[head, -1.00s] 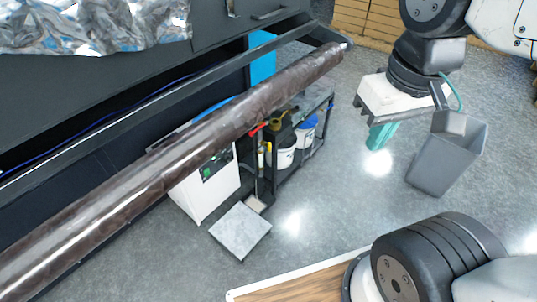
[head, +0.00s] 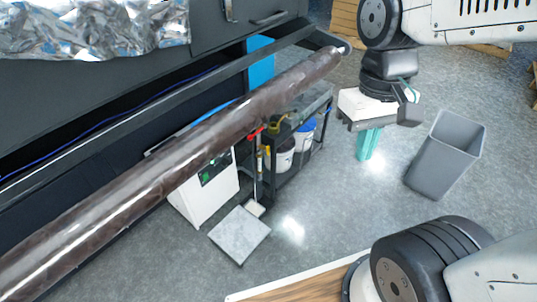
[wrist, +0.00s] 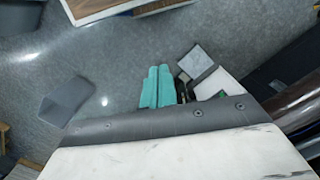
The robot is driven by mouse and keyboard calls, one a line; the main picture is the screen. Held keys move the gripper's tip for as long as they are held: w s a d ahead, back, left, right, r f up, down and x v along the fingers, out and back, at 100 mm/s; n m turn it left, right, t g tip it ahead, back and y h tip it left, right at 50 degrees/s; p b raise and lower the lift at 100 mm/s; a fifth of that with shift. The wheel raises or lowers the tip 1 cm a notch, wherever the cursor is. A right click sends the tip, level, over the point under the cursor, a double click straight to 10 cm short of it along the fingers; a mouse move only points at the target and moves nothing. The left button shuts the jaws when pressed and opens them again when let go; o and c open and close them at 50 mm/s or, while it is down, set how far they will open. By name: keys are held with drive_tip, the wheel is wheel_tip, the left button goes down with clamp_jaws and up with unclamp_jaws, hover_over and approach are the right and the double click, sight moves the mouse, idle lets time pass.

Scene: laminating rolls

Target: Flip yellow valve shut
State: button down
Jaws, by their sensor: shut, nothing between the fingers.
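No valve can be made out with certainty. A small yellow item (head: 274,125) shows on the black cart under the dark roll, partly hidden by the roll; it is too small to tell whether it is the yellow valve or how its handle stands. My gripper (head: 367,146) has teal fingers and is right of the cart, apart from it, pointing down over open floor. In the wrist view the teal fingers (wrist: 157,88) lie side by side, shut and empty.
A long dark roll (head: 170,160) slants across the black machine. The cart (head: 288,160) holds white buckets (head: 281,154). A white cabinet (head: 207,190) and a light floor plate (head: 240,234) stand left of it. A grey bin (head: 445,155) is on the right. The floor between is clear.

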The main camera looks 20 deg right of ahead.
drive_tip(key=w+d+f+n, duration=0.2)
drive_tip(key=w+f, duration=1)
drive_tip(key=f, duration=0.2)
drive_tip(key=w+d+f+n, duration=0.3)
drive_tip(key=w+f, duration=0.9)
drive_tip(key=f, duration=0.2)
drive_tip(key=w+a+f+n+t+y, duration=0.15)
drive_tip(key=w+f+n+t, duration=0.25)
drive_tip(key=f, duration=0.8)
drive_tip(key=w+a+f+n+t+y, duration=0.1)
drive_tip(key=w+a+f+n+t, duration=0.2)
drive_tip(key=f, duration=0.8)
drive_tip(key=w+a+f+n+t+y, duration=0.1)
drive_tip(key=w+f+n+t, duration=0.35)
drive_tip(key=f, duration=0.75)
drive_tip(key=w+a+r+n+t+y, duration=0.1)
drive_tip(key=w+r+n+t, duration=0.3)
drive_tip(key=r, duration=0.6)
drive_tip(key=n+t+y, duration=0.1)
drive_tip(key=t, duration=0.1)
drive_tip(key=shift+a+r+n+t, duration=0.2)
drive_tip(key=shift+n+t, duration=0.15)
